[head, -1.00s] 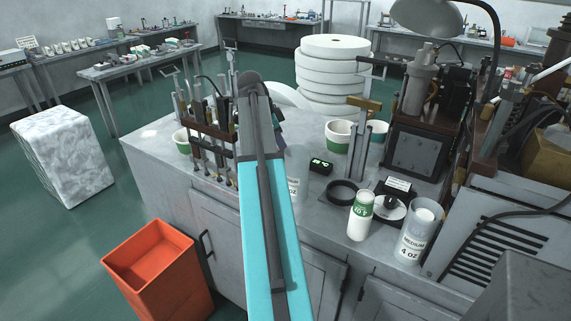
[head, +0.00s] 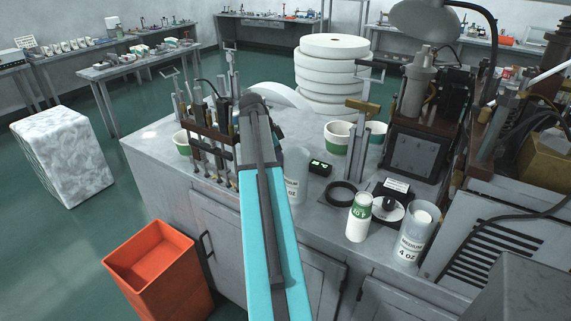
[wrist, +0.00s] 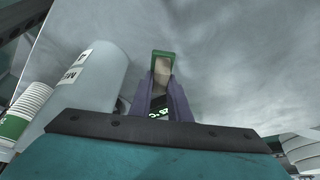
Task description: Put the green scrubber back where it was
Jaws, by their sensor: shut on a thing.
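In the wrist view, my gripper (wrist: 161,78) is shut on a small block with a green edge and a beige face, which I take to be the green scrubber (wrist: 163,53). The scrubber sticks out past the fingertips over the grey worktop. I cannot tell whether it touches the top.
A clear container (wrist: 85,75) stands close left of my gripper, with white-green cups (wrist: 22,112) beyond it. A small timer (head: 319,167), a black ring (head: 341,194) and a white-green cup stack (head: 359,217) stand on the worktop (head: 312,202). A tool rack (head: 208,140) is at left.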

